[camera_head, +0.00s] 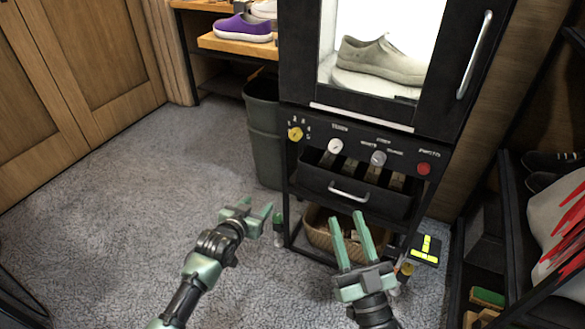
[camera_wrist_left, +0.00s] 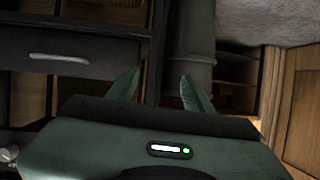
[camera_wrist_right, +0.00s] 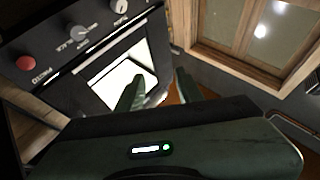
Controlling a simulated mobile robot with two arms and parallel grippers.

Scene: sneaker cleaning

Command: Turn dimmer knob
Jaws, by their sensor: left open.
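The black cabinet's control panel (camera_head: 360,145) carries a yellow knob (camera_head: 295,134) at the left with numbers around it, a white knob (camera_head: 335,146), a grey knob (camera_head: 378,158) and a red button (camera_head: 424,168). The small labels are hard to read, so I cannot tell which knob is the dimmer. The white knob (camera_wrist_right: 119,6), grey knob (camera_wrist_right: 78,33) and red button (camera_wrist_right: 26,63) also show in the right wrist view. My left gripper (camera_head: 260,206) is open and empty, low in front of the cabinet. My right gripper (camera_head: 347,214) is open and empty below the panel, apart from the knobs.
A lit box above the panel holds a beige shoe (camera_head: 380,60). A drawer (camera_head: 355,190) with a silver handle sits under the panel, above a wicker basket (camera_head: 318,232). A dark bin (camera_head: 264,130) stands left. Carpet at left is clear. Shoe racks stand at right.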

